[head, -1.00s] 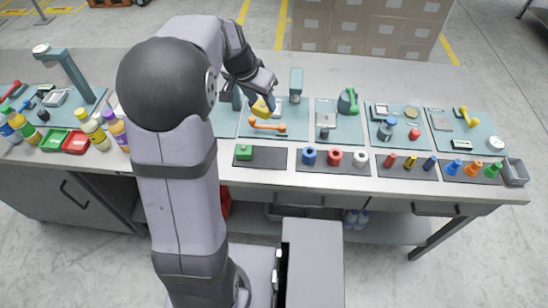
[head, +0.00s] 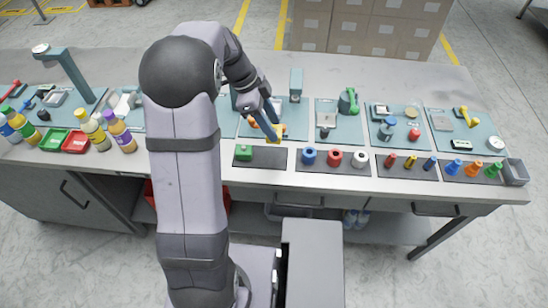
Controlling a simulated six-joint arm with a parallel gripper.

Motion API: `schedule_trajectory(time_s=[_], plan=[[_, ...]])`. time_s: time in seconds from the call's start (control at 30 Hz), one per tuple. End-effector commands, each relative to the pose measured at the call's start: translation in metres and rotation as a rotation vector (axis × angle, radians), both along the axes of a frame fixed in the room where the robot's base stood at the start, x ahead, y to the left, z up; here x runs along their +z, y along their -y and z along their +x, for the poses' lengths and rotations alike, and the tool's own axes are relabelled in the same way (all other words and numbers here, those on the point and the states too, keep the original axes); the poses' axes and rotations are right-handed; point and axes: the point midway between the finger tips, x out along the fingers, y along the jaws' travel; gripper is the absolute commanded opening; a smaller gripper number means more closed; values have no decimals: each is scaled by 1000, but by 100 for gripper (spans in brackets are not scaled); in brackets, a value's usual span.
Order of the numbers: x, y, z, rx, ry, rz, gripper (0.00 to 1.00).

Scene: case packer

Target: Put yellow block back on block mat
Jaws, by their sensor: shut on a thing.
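The yellow block (head: 281,133) is at the end of my gripper (head: 272,128), which is shut on it. It shows just beyond the back edge of the dark block mat (head: 276,160) in the head view. It seems to be above the worktop, but its exact height is hard to tell. A green block (head: 245,154) sits at the left end of the block mat. The middle and right of the mat are bare. The fingers hide part of the yellow block.
An orange tool (head: 253,122) lies behind my gripper, partly hidden. To the right, a dark mat holds blue (head: 309,157), red (head: 333,158) and white (head: 359,159) round pieces. Farther right are mats with small coloured pegs and cones. Bottles (head: 121,136) stand at the left.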

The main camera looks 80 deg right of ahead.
Motion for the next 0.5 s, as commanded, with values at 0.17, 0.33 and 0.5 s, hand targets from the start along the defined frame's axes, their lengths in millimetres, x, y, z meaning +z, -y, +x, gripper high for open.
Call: schedule_trajectory(time_s=[0.17, 0.33, 0.5], plan=[[-9, -1, 0, -2, -1, 6, 12], [-33, -1, 0, -1, -1, 6, 12], [-53, -1, 0, 0, 0, 3, 12]])
